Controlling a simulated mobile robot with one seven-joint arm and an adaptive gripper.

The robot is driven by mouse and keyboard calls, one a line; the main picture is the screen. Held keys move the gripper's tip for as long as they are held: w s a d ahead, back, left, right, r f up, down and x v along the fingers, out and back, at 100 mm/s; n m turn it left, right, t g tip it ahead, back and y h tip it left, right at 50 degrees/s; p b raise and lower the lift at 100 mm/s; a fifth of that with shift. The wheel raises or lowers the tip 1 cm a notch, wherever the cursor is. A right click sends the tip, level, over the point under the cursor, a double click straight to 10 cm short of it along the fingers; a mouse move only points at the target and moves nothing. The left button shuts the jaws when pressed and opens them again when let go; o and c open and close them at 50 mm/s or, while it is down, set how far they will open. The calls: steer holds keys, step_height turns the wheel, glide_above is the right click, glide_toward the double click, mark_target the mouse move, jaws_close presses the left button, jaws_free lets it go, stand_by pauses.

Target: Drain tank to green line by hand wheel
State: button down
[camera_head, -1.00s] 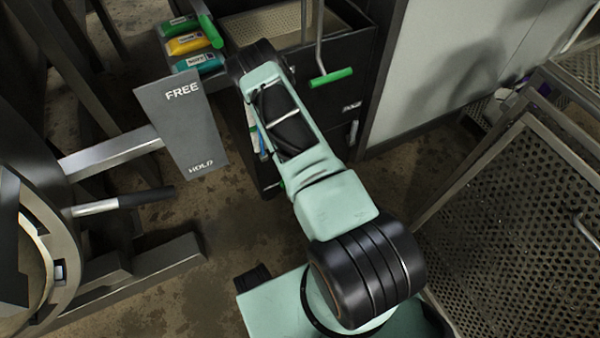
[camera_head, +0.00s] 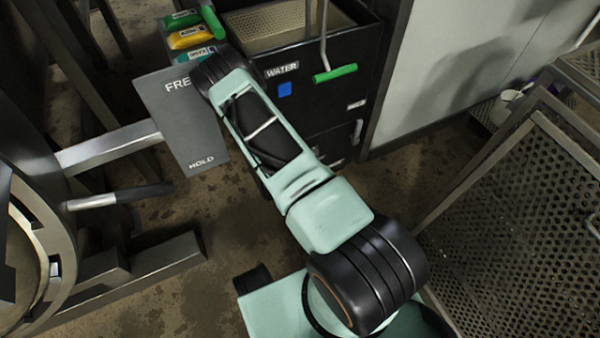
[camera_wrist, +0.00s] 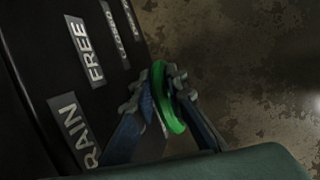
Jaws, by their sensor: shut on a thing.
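In the wrist view, a green hand wheel (camera_wrist: 168,100) shows edge-on beside a black panel. My gripper (camera_wrist: 172,85) is shut on its rim, one finger on each side. A label reading "RAIN", its first letter cut off, is on the panel (camera_wrist: 45,90) beside labels reading "FREE" and what looks like "CLOSED". In the head view, the black tank cabinet (camera_head: 335,110) has a "WATER" label, a blue square and a perforated tray (camera_head: 265,40) in its top. My arm hides the hand wheel and the gripper there. I cannot see the water level or a green line.
A grey plate (camera_head: 180,125) marked "FREE" and "HOLD" stands left of my arm. A green-handled rod (camera_head: 336,73) hangs at the cabinet front. Green, yellow and teal packs (camera_head: 188,38) lie at the back. A perforated metal cart (camera_head: 520,240) stands right. Stained floor shows between.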

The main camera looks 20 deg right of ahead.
steer(key=c, duration=1.9)
jaws_free()
steer(key=shift+r, duration=0.15)
steer(key=v, duration=1.1)
steer(key=shift+r, duration=0.4)
steer(key=shift+a, duration=0.1)
steer(key=shift+c, duration=0.3)
